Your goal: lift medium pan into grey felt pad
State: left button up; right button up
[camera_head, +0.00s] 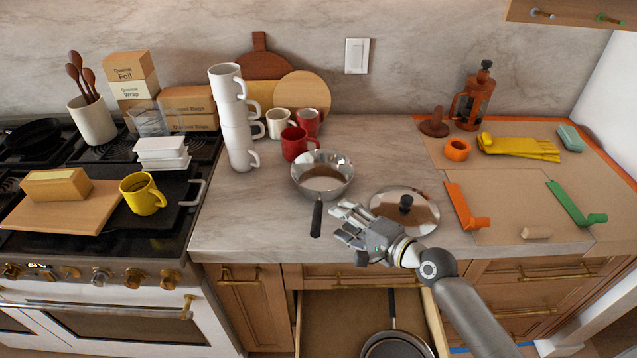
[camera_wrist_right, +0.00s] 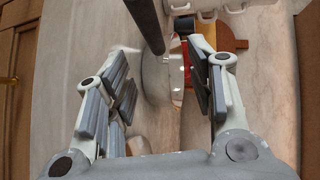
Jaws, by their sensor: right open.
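The steel pan (camera_head: 323,174), which I take as the medium pan, sits on the marble counter with its black handle (camera_head: 316,219) toward the front edge. My right gripper (camera_head: 345,223) is open and empty, just right of the handle. In the right wrist view its spread fingers (camera_wrist_right: 165,82) frame the shiny pan (camera_wrist_right: 155,72), with the black handle (camera_wrist_right: 146,22) above. A dark pan (camera_head: 394,346) lies in the open drawer; its inside looks grey, but I cannot tell whether that is the felt pad. My left gripper is not in view.
A steel lid (camera_head: 404,207) with a black knob lies right of the pan. A red mug (camera_head: 297,143) stands behind it, and a tall stack of white mugs (camera_head: 238,140) stands left. The open drawer (camera_head: 335,325) is below the counter edge.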

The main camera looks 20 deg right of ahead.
aim_at(322, 209)
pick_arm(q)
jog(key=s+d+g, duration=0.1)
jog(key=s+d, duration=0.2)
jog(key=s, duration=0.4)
pick_arm(e)
jog(key=x, duration=0.2)
jog(key=shift+w+a, duration=0.25)
jog(key=shift+a, duration=0.05)
jog(key=x, duration=0.1)
jog(key=p+x, duration=0.1)
jog(key=x, duration=0.2)
jog(key=shift+w+a+f, duration=0.1)
jog(key=shift+w+f, duration=0.1)
jog(key=shift+f, duration=0.2)
jog(key=shift+w+a+f, duration=0.1)
jog(key=shift+w+a, duration=0.05)
jog(key=shift+w, duration=0.1)
jog(key=shift+c, duration=1.2)
jog(key=c, duration=0.5)
grip_shut()
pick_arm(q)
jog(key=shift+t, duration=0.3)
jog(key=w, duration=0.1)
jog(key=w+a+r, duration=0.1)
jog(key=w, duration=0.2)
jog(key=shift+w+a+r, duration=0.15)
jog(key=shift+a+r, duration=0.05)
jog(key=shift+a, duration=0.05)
pick_arm(e)
jog(key=shift+w, duration=0.1)
